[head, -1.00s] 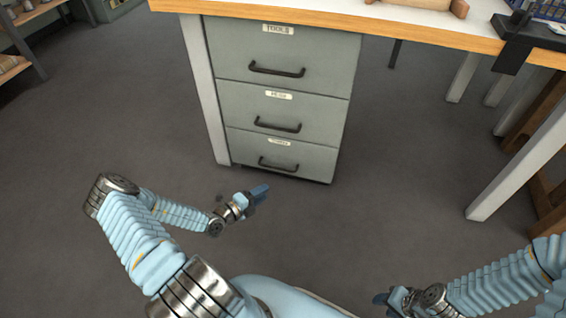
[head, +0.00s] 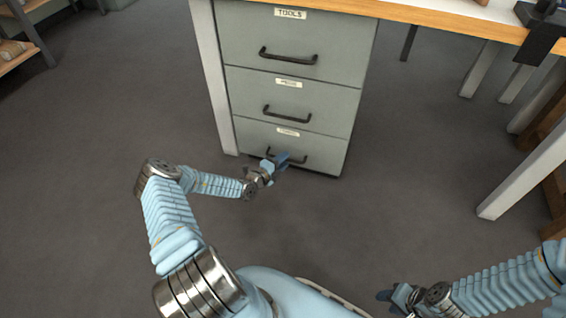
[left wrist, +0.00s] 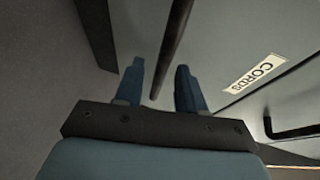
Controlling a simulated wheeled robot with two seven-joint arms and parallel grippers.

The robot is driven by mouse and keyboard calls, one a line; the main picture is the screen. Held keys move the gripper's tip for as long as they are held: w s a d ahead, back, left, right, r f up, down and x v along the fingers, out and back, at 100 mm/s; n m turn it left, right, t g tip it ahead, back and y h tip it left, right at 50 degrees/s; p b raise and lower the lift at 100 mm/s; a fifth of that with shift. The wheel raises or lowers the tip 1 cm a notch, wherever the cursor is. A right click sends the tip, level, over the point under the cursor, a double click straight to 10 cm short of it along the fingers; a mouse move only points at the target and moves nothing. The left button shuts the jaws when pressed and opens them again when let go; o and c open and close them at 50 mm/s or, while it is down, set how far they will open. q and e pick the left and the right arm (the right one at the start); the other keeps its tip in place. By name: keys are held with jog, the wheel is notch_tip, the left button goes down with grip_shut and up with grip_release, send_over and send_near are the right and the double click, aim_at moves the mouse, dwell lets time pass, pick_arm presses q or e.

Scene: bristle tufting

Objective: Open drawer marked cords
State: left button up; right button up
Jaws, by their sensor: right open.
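The grey cabinet's bottom drawer (head: 322,154) is closed. Its label is too small to read in the head view, but the left wrist view shows a label reading CORDS (left wrist: 255,73). The drawer's dark bar handle (left wrist: 173,45) runs between the fingers of my left gripper (left wrist: 160,66), with gaps on both sides. In the head view my left gripper (head: 284,161) is at this handle and covers part of it. It is open. My right gripper (head: 384,296) is open and empty, low at the lower right, away from the cabinet.
The TOOLS drawer (head: 291,45) and a middle drawer (head: 288,103) sit above, both closed. The wooden workbench edge (head: 430,17) runs over the cabinet. A grey bench leg (head: 520,185) stands at the right. The floor (head: 90,120) before the cabinet and to its left is clear.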

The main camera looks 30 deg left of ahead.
pick_arm(q)
jog(key=shift+w, duration=0.1)
grip_shut()
dwell(0.4)
